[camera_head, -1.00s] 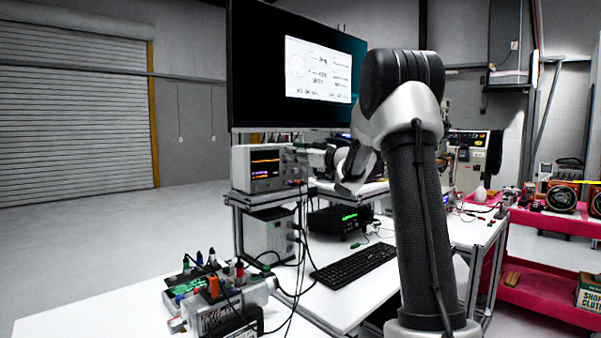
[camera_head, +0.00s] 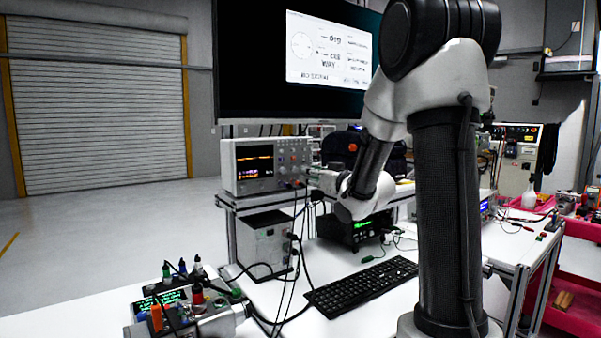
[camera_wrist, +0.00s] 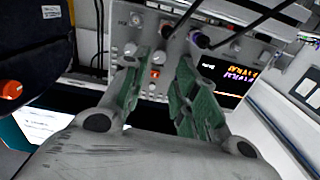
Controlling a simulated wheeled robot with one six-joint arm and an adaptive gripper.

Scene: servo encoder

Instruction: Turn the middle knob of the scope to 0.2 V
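The scope (camera_head: 230,172) is a light grey box with a lit screen, on the upper shelf beneath the monitor. Its knobs are on the right of its front panel in the head view. In the wrist view, the scope screen (camera_wrist: 226,82) shows orange and purple traces, with several knobs (camera_wrist: 130,48) and a small red-lit button beside it. Cables plug into the panel. In the head view, my gripper (camera_head: 318,179) is close by the panel's right side. Contact cannot be told.
A monitor (camera_head: 240,65) hangs above the scope. A power supply (camera_head: 350,228) and a keyboard (camera_head: 360,287) are below on the white bench. Black cables hang in front of the scope's stand. A board with coloured connectors (camera_head: 190,305) is at the front left.

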